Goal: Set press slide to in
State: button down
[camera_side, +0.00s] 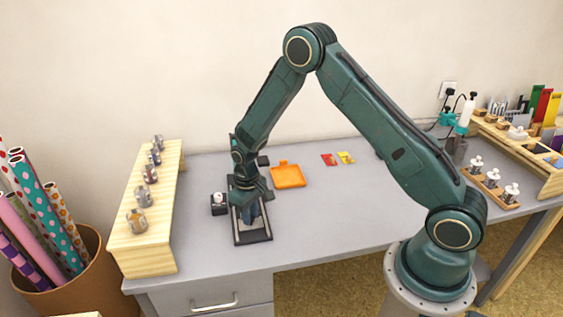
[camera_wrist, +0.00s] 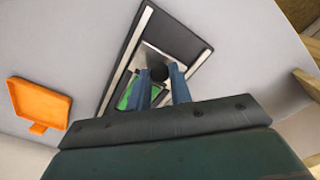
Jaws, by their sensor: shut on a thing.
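The press is a long dark frame (camera_side: 253,238) with pale rails, lying on the desk under my gripper; it also shows in the wrist view (camera_wrist: 199,44). Its slide is a grey metal plate (camera_wrist: 168,50) with a round black knob (camera_wrist: 158,73). My gripper (camera_wrist: 160,79) is shut on the knob, with one blue finger on each side of it. In the side view my gripper (camera_side: 251,214) points down over the press and hides the knob. A green patch (camera_wrist: 126,97) shows in the frame beside the left finger; the rest of it is hidden.
An orange tray (camera_side: 288,176) lies behind the press to the right. A small dark block with a pale knob (camera_side: 219,205) stands close to the left. A wooden rack with metal stamps (camera_side: 143,245) lines the left edge. The desk to the right (camera_side: 330,220) is clear.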

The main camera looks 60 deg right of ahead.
jog(key=shift+w+d, duration=0.35)
jog(key=c, duration=1.3)
grip_release()
jog(key=shift+o, duration=0.2)
jog(key=shift+r, duration=0.15)
notch_tip(320, 180, up, 14)
jog(key=shift+f, duration=0.2)
